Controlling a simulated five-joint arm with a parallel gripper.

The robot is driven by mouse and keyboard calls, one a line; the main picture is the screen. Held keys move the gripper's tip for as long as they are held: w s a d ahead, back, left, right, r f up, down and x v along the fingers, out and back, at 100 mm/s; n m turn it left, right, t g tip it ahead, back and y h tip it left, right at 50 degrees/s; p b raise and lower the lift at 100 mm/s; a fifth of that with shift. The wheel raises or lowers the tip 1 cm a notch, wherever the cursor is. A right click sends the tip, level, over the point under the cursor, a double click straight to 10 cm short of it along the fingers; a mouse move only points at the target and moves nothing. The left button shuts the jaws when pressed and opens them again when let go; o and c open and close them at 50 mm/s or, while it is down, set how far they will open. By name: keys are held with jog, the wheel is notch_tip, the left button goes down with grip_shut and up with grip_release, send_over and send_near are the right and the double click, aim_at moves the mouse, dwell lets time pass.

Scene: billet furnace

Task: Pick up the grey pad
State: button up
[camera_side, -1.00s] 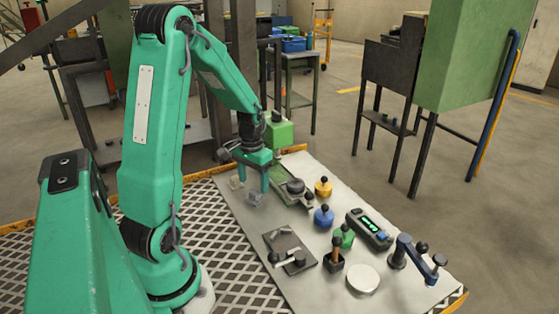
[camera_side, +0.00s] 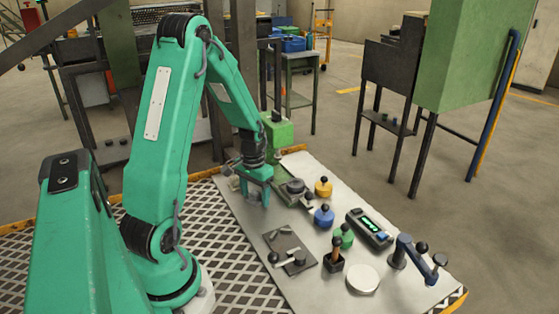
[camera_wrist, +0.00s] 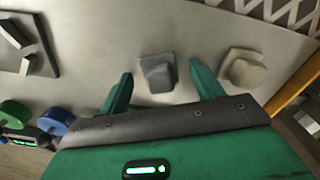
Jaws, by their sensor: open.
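The grey pad (camera_wrist: 157,73), a small dark grey block with a wider base, lies on the pale worktop. In the wrist view it sits between and slightly beyond my two green fingertips, with space on both sides. In the side view the pad (camera_side: 252,197) is partly hidden by my fingers. My gripper (camera_wrist: 160,70) is open and empty. In the side view my gripper (camera_side: 253,201) is low over the worktop at the pad.
A beige pad (camera_wrist: 243,68) lies just right of my right finger. A dark plate with a lever clamp (camera_side: 290,250) stands nearer. Yellow (camera_side: 323,188) and blue (camera_side: 324,217) knobbed weights and a green-lit meter (camera_side: 369,229) stand to the right. The worktop (camera_side: 235,215) left of the plate is clear.

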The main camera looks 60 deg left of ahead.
aim_at(257, 194)
dwell(0.3)
jog(key=c, duration=1.1)
jog(key=shift+o, duration=0.2)
jog(key=shift+r, duration=0.1)
jog(key=shift+r, duration=0.8)
jog(key=r, duration=0.1)
jog(key=d+r, duration=0.1)
jog(key=r, duration=0.1)
jog(key=shift+w+d, duration=0.1)
jog(key=w+d+r, duration=0.1)
jog(key=d+r, duration=0.5)
jog(key=d, duration=0.4)
jog(key=shift+d, duration=0.25)
jog(key=shift+r, duration=0.1)
